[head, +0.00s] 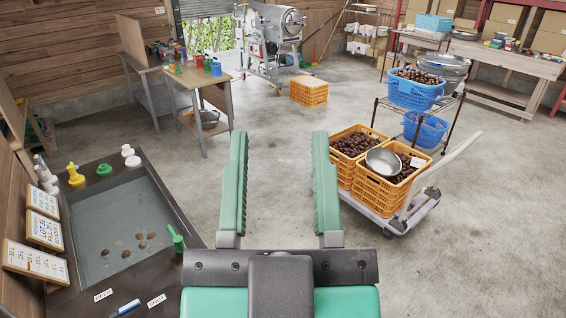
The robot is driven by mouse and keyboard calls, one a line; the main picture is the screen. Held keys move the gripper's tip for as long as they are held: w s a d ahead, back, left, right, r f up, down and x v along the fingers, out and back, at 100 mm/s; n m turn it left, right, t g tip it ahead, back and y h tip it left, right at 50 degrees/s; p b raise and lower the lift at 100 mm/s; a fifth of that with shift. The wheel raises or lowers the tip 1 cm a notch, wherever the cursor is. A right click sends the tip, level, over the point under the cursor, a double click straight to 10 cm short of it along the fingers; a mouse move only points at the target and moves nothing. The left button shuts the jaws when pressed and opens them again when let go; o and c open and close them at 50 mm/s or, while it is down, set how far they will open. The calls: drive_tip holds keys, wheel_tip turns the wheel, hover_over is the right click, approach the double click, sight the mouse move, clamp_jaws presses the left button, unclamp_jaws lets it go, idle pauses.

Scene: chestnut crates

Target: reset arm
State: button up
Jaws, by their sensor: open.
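My gripper (278,185) is in the lower middle of the head view, with two green ridged fingers pointing away from me. The fingers are wide apart, and only bare concrete floor shows between them. Nothing is held. The gripper appears above the floor, between the dark sink counter on the left and the crate cart on the right, and touches neither that I can see.
At left, a sink (105,262) holds several chestnuts, with bottles and signs beside it. At right, orange crates (372,192) of chestnuts and a metal bowl (383,161) sit on a cart (410,215). The middle floor (270,115) is clear.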

drive_tip(key=shift+s+d+r, duration=0.15)
drive_tip(key=shift+s+r, duration=0.1)
drive_tip(key=shift+s, duration=0.05)
